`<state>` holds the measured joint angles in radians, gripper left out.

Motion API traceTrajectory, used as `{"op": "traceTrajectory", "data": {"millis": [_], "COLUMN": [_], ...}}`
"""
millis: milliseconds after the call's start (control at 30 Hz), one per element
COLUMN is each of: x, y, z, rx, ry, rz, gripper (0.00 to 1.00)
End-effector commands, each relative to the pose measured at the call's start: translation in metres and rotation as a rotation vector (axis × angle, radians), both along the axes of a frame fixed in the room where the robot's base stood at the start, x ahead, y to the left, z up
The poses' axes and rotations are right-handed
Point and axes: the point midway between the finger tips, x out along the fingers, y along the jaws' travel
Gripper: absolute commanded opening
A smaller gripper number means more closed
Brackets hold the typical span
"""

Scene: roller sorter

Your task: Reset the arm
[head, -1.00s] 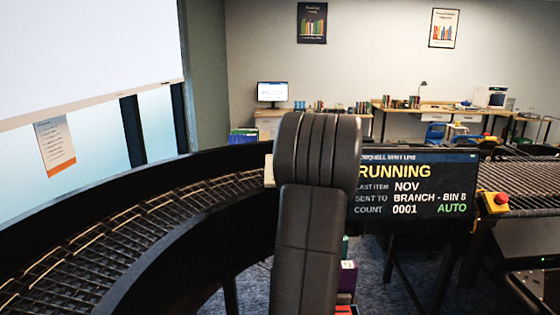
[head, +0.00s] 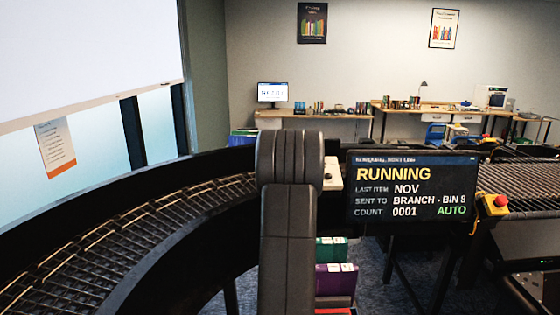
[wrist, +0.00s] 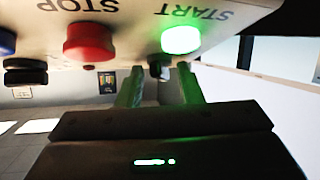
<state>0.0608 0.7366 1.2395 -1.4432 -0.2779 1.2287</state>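In the wrist view, my gripper (wrist: 161,84) has two fingers with a gap between them and nothing held. They sit close to a pale control panel (wrist: 130,50), near its glowing green START button (wrist: 181,39); I cannot tell whether they touch it. A red STOP button (wrist: 90,42) is beside it, and part of a blue button (wrist: 6,42) shows at the left edge. The lettering appears upside down. In the head view, my dark arm stands in the middle and hides the gripper. A corner of the pale panel (head: 333,174) shows to its right.
A status screen (head: 412,188) reads RUNNING, AUTO and count 0001. A curved roller conveyor (head: 115,235) runs on the left. Another roller section (head: 525,185) with a red emergency button (head: 500,201) is at right. Green and purple books (head: 335,280) sit low behind my arm.

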Motion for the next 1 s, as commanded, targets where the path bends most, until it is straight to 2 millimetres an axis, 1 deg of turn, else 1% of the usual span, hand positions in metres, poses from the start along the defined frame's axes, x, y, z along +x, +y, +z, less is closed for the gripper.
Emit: {"op": "traceTrajectory", "data": {"millis": [233, 700, 1000], "x": [-0.0002, 0.0013, -0.0004], "y": [0.0025, -0.0005, 0.0036], "z": [-0.001, 0.0015, -0.0053], "rx": [0.032, 0.069, 0.099], "ry": [-0.002, -0.018, 0.0], "rz": [-0.092, -0.213, -0.278], "gripper": [0.33, 0.33, 0.33]}}
